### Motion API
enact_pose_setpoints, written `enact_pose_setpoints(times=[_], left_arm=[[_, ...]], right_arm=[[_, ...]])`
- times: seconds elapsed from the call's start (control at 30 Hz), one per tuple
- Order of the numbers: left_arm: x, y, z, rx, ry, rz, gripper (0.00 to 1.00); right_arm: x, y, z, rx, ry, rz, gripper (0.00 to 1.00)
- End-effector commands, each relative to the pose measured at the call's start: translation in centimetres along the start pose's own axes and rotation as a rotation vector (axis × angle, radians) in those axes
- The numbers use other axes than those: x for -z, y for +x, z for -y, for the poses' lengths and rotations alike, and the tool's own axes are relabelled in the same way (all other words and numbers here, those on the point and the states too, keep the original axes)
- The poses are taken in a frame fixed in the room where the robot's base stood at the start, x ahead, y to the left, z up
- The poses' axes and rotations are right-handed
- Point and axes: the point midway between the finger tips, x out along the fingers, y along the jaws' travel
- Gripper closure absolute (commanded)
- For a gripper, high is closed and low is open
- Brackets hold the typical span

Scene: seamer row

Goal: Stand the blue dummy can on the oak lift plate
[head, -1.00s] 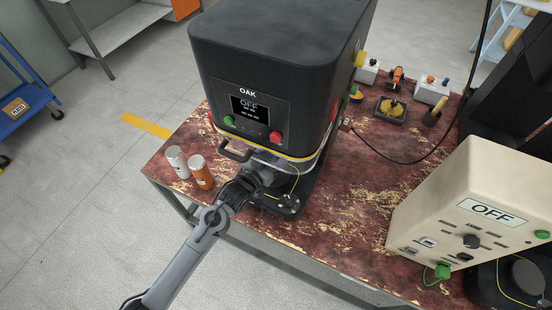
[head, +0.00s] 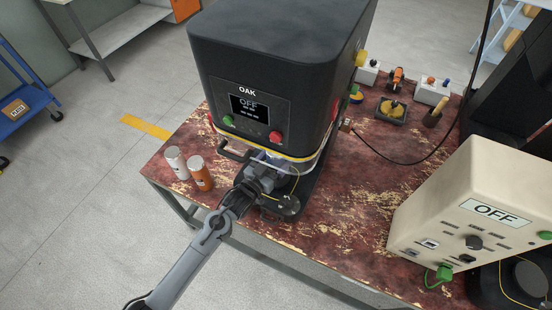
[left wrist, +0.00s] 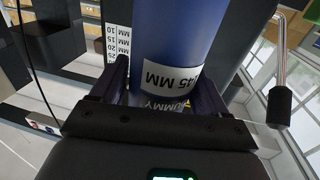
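My left gripper (head: 266,171) reaches under the black seamer marked OAK (head: 270,70), at its front opening. In the left wrist view the blue dummy can (left wrist: 175,40) stands between the two fingers of my left gripper (left wrist: 163,92), which close against its sides. Its white label with "45 MM" faces the camera. In the head view the can is mostly hidden by my gripper and the seamer head. The oak lift plate is hidden there too, so I cannot tell whether the can touches it. My right gripper is not in view.
A white can (head: 177,162) and an orange can (head: 200,173) stand left of the seamer on the worn red table (head: 345,220). The seamer's handle (head: 234,151) juts out close to my gripper. A beige control box (head: 475,215) stands at right. The OAK display reads OFF.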

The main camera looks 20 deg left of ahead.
Motion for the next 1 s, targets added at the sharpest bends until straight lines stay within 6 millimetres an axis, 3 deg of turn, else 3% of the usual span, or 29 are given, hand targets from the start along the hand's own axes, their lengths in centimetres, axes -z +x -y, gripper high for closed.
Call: enact_pose_setpoints(times=[0.1, 0.47, 0.67, 1.0], left_arm=[[0.1, 0.0, 0.0, 0.000, 0.000, 0.000, 0.08], [0.5, 0.0, 0.0, 0.000, 0.000, 0.000, 0.08], [0.3, -2.3, 0.1, 0.001, 0.001, 0.002, 0.08], [0.3, -8.5, 0.0, 0.001, 0.000, 0.003, 0.08]], right_arm=[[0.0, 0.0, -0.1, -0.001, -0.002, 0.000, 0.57], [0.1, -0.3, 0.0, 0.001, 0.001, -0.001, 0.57], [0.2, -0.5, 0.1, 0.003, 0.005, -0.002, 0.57], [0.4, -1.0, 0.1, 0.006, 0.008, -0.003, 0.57]])
